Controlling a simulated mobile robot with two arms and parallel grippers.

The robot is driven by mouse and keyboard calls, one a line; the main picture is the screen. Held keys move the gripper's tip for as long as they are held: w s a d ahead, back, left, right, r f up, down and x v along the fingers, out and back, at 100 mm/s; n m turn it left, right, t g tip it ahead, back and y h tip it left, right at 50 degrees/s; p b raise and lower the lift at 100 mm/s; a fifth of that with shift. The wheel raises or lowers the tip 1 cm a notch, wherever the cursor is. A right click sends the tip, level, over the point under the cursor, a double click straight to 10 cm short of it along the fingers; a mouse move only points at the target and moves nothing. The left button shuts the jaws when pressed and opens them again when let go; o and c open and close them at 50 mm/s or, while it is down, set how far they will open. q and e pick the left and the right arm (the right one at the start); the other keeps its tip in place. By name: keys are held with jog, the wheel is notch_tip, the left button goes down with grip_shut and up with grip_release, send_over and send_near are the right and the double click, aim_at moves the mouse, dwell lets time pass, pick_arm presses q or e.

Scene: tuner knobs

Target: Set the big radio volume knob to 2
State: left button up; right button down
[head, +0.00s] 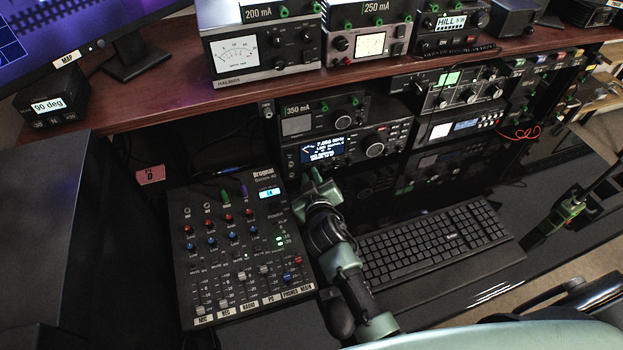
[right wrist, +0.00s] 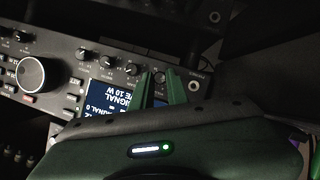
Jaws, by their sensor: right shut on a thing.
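The big radio (head: 400,138) stands under the shelf, with a lit blue-white display (head: 323,150) and a large dial. In the right wrist view the radio shows upside down, with its display (right wrist: 110,98), its big silver-rimmed dial (right wrist: 31,75) and a row of small black knobs (right wrist: 107,62). My right gripper (head: 313,178) is at the radio's lower left front. Its green fingers (right wrist: 161,80) are shut on the small volume knob at the end of that row. The fingers mostly hide this knob, and its pointer and scale cannot be read. My left gripper is out of view.
A mixer (head: 240,290) with sliders and coloured knobs lies left of my right arm. A black keyboard (head: 433,243) lies right of it. A smaller unit (head: 325,118) sits on the radio. The wooden shelf (head: 160,100) overhangs behind, carrying several meters.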

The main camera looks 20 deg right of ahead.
dwell(0.5)
jog(key=c, duration=1.4)
grip_release()
